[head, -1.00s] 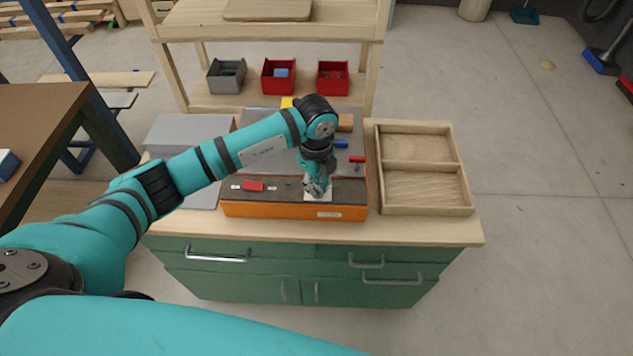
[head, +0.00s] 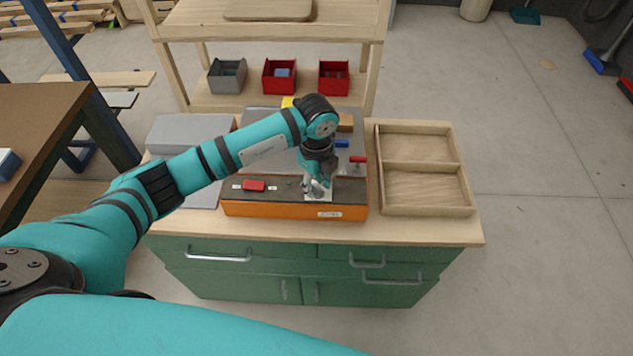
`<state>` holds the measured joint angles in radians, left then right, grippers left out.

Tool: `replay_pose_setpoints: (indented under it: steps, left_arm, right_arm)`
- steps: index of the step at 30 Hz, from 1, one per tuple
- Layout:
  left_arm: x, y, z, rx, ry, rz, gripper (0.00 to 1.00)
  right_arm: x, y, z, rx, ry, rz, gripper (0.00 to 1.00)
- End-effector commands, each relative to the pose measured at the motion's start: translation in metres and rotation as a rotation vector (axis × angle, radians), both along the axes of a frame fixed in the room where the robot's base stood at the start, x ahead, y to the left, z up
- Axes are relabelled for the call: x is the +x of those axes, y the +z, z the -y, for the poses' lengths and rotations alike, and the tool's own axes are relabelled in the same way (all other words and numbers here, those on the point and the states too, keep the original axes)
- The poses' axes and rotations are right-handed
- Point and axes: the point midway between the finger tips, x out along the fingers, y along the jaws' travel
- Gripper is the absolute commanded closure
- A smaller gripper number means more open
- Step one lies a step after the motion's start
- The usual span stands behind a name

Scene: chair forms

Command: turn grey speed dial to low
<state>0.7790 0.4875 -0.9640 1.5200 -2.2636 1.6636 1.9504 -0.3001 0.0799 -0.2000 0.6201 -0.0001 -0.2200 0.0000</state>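An orange control box (head: 270,209) with a dark top stands on the wooden bench top. A white plate (head: 320,196) lies on the right part of its top, under my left gripper. My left gripper (head: 316,190) points down at this plate, with its fingertips at or just above it. The grey speed dial cannot be made out; the gripper covers that spot. Whether the fingers are closed on it is too small to tell. A red switch (head: 254,185) sits on the left of the box top. My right gripper is not in view.
A divided wooden tray (head: 423,164) stands right of the box. A lever with a red handle (head: 357,159) and a blue one (head: 341,143) are behind it. Grey (head: 227,76) and red bins (head: 279,77) stand on the shelf behind.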

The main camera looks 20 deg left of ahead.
Motion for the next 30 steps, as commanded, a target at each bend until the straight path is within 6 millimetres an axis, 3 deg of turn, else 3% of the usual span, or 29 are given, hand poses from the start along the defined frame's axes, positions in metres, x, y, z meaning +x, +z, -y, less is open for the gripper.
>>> replay_pose_setpoints:
  steps: [8, 21, 30]
  left_arm:
    - [0.0, 0.008, 0.0, 0.0, -0.001, 0.0, 0.66]
    - [0.0, 0.094, 0.0, -0.001, -0.001, 0.003, 0.66]
    - [0.0, 0.119, 0.0, 0.001, 0.0, 0.0, 0.66]
  right_arm:
    - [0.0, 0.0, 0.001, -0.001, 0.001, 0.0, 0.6]
    - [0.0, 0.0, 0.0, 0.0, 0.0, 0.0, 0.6]
    - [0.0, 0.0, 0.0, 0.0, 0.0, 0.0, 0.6]
